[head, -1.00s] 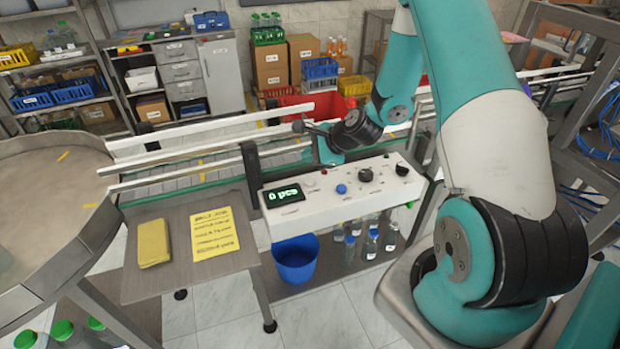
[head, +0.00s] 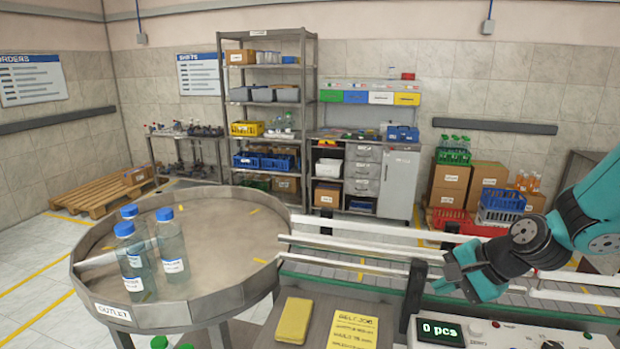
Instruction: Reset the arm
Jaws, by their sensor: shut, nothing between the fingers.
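My teal arm comes in from the right edge in the head view, with a dark wrist joint. My gripper (head: 452,285) is at its left end, shut and empty. It is in front of the conveyor rails and above the back left part of the white control panel (head: 485,331). The panel's display (head: 441,330) reads "0 pcs". The upper arm and base are out of the picture.
A round turntable (head: 225,290) with several blue-capped bottles (head: 172,250) stands at left. Conveyor rails (head: 340,246) run right from it. A yellow sponge (head: 294,320) and a yellow note (head: 352,330) lie in front. Shelving and crates line the back wall.

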